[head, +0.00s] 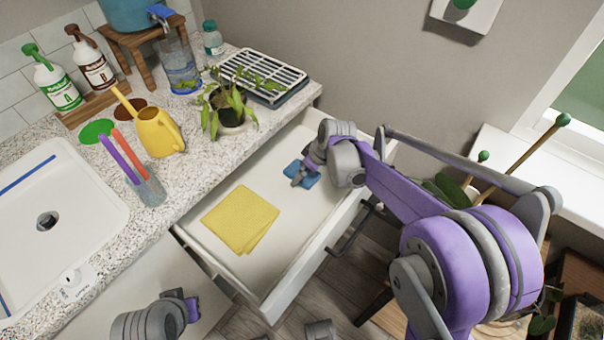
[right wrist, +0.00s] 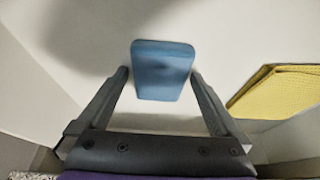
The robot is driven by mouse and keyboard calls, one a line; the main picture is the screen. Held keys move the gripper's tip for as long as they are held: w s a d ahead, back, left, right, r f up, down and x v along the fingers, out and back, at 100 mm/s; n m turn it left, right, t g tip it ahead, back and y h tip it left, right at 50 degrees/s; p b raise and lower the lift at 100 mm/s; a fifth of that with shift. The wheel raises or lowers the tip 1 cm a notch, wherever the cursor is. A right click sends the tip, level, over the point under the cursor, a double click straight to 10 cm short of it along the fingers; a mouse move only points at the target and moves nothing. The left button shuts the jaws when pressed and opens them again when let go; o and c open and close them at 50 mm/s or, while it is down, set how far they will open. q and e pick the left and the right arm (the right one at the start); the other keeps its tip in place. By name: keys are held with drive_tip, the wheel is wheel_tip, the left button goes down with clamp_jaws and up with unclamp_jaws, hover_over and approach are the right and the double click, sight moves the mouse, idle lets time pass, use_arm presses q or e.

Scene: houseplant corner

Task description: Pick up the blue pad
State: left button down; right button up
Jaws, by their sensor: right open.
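The blue pad (head: 312,181) lies in the open white drawer (head: 210,240), towards its far end. In the right wrist view the blue pad (right wrist: 162,68) shows upright between and just beyond the fingertips. My right gripper (head: 299,176) is over the pad and hides part of it. Its two fingers (right wrist: 160,76) are open, one on each side of the pad's lower part; I cannot tell whether they touch it. My left gripper (head: 190,305) is low in the head view, near the counter front; its fingers are not clear.
A folded yellow cloth (head: 240,218) lies in the drawer and shows in the right wrist view (right wrist: 280,92). The drawer walls stand around the pad. The counter holds a potted plant (head: 228,105), a yellow watering can (head: 160,130) and a drying rack (head: 262,75).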

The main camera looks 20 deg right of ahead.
drive_tip(key=c, duration=1.1)
drive_tip(key=shift+r, duration=0.15)
wheel_tip(320, 180, up, 10)
drive_tip(key=shift+f+p, duration=0.1)
drive_tip(key=shift+p, duration=0.85)
